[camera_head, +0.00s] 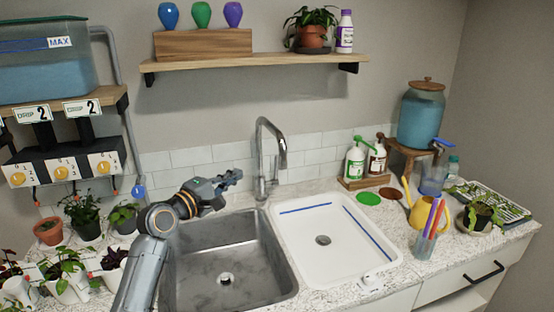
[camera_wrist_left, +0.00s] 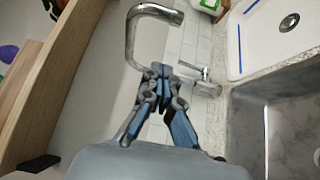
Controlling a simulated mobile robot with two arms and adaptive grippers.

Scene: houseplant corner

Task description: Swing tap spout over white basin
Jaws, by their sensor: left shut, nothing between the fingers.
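The chrome tap (camera_head: 262,160) stands behind the sinks, near the divider between them. Its curved spout (camera_head: 283,158) arches up and its tip hangs at the right of the post, above the back edge of the white basin (camera_head: 290,215). My left gripper (camera_head: 236,177) is shut and empty, just left of the tap post, over the back of the steel sink. In the left wrist view, the spout (camera_wrist_left: 155,11) curves beyond my shut fingers (camera_wrist_left: 172,72), and the tap's lower body (camera_wrist_left: 203,86) is close to their tips. I cannot tell whether they touch. My right gripper is not in view.
The steel sink (camera_head: 190,285) lies left of the white basin. A soap bottle (camera_head: 354,162) and a brown bottle (camera_head: 377,160) stand right of the tap. A wall shelf (camera_head: 300,62) hangs above. Potted plants (camera_head: 83,212) crowd the left counter.

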